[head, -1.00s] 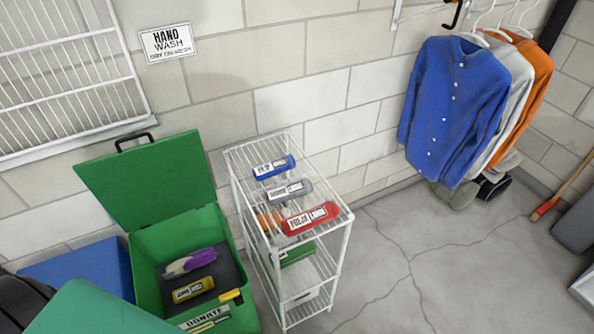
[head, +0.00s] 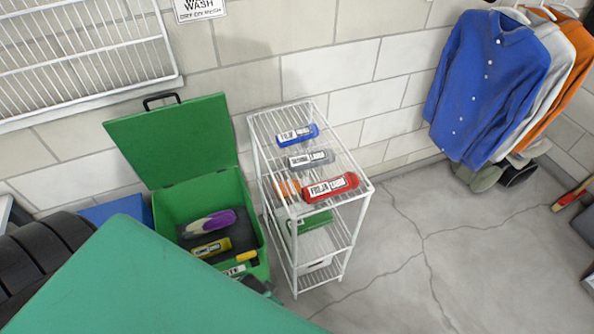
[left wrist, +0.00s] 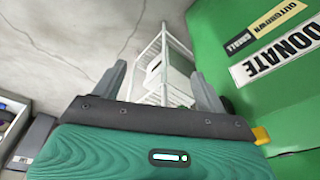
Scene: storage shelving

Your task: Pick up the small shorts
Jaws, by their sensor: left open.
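Several rolled garments with white labels lie on the top shelf of a white wire rack (head: 352,218): a blue roll (head: 311,133), a grey roll (head: 320,158) and a red roll (head: 345,187). An orange roll (head: 287,188) and a green roll (head: 313,222) show lower down. The label print is too small to tell surely which is the small shorts. My left gripper (left wrist: 160,73) is open and empty in the left wrist view, with the rack beyond its fingers. My right gripper is not in view.
An open green box (head: 190,192) with its lid up holds a purple-and-grey item (head: 208,224) and a yellow roll (head: 211,248); its DONATE label (left wrist: 283,52) shows close beside my left gripper. Hung shirts (head: 488,85) are at right.

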